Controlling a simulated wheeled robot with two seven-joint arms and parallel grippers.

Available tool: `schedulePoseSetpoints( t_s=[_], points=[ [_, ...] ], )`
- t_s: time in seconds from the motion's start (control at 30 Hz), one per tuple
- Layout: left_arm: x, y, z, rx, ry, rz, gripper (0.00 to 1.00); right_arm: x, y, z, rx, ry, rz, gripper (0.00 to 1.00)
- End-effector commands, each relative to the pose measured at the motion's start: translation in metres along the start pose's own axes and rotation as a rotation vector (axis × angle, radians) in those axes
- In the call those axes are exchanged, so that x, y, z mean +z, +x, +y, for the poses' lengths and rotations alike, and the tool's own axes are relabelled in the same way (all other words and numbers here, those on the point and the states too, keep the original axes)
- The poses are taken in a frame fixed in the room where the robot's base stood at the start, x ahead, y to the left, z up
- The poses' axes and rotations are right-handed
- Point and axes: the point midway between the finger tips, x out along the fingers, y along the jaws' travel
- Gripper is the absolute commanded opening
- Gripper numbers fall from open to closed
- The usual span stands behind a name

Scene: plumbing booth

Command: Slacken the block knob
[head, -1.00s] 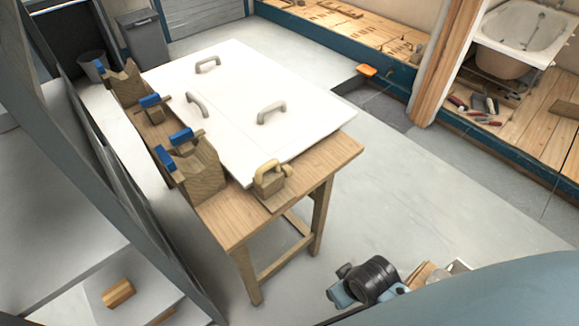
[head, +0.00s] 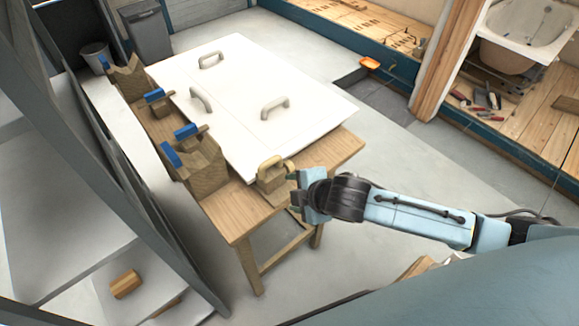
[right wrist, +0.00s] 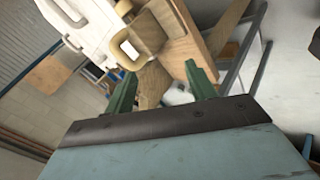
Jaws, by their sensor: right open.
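A wooden block (head: 272,182) with a pale rounded handle or knob on top (head: 269,163) sits at the near corner of the wooden table (head: 237,222). My right gripper (head: 293,190) is just to the right of this block, its green fingers pointing at it. In the right wrist view the gripper (right wrist: 161,85) is open, with brown wood showing beyond and between its fingers. The block (right wrist: 146,33) and pale handle (right wrist: 124,47) appear above the fingers there. I cannot tell whether a finger touches the block. My left gripper is not in view.
A white panel (head: 240,100) with several grey handles lies on the table. Wooden clamp blocks with blue handles (head: 186,132) line the table's left edge. A grey frame (head: 110,170) stands at left.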

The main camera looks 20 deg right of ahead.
Motion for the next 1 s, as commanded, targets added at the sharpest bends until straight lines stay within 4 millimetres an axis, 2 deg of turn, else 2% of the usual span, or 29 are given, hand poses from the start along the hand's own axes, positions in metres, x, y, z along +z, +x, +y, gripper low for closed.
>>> schedulePoseSetpoints(
  t_s=[0.03,0.1,0.2,0.3,0.53,1.0],
  points=[
    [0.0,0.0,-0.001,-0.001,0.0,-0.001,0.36,0.017,0.007,0.013,0.018,-0.096,-0.013,0.56],
    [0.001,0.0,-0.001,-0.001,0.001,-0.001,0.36,0.034,0.013,0.025,0.032,-0.195,-0.019,0.56],
    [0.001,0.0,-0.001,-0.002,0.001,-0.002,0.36,0.054,0.018,0.036,0.043,-0.289,-0.031,0.56],
    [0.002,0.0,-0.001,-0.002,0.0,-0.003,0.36,0.065,0.021,0.043,0.048,-0.336,-0.037,0.56],
    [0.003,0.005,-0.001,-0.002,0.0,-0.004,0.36,0.068,0.042,0.045,0.05,-0.349,-0.038,0.56],
    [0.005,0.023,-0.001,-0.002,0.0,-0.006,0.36,0.07,0.123,0.049,0.05,-0.347,-0.038,0.56]
  ],
)
